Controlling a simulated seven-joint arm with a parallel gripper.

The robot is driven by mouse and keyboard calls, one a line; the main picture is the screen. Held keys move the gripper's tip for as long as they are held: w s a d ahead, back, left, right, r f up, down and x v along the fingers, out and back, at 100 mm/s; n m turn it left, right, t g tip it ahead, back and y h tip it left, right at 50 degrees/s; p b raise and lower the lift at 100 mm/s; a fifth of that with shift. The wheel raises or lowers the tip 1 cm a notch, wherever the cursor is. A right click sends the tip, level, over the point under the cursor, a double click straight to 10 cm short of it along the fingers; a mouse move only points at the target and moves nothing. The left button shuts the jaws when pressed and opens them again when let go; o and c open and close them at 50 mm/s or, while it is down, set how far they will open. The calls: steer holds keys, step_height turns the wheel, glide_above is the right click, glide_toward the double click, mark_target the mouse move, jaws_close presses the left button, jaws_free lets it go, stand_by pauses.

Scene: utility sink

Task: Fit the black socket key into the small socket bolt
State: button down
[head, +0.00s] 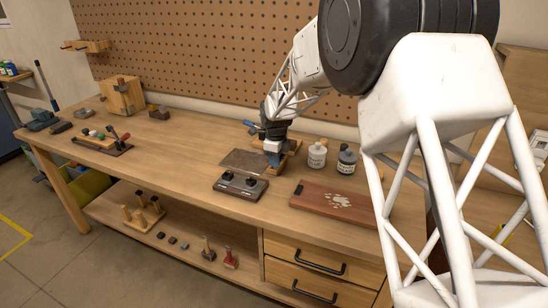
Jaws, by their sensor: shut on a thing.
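I cannot tell whether either is the small socket bolt. The gripper is behind this base and apart from it.
A flat grey-brown plate (242,160) lies left of my gripper. Two bottles, one white (317,156) and one grey (347,162), stand to its right. A reddish board (333,204) lies at the front right. The bench's middle left (170,170) is clear.

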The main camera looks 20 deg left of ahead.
steer(key=s+d+r, duration=0.1)
steer(key=s+d, duration=0.6)
steer(key=s, duration=0.3)
steer(key=shift+a+r, duration=0.1)
steer(key=shift+a, duration=0.1)
stand_by(0.7)
steer(key=a+r+n, duration=0.2)
steer(key=a+n, duration=0.4)
steer(key=n, duration=0.1)
steer(key=w+a+r+n, duration=0.1)
steer(key=a+r+n, duration=0.2)
steer(key=a+n, duration=0.3)
steer(key=shift+a+r+n, duration=0.15)
steer(key=shift+r+n, duration=0.2)
steer(key=shift+n, duration=0.35)
steer(key=shift+f, duration=0.15)
steer(key=shift+f, duration=2.75)
steer(key=shift+w+f, duration=0.1)
steer(key=shift+f, duration=0.95)
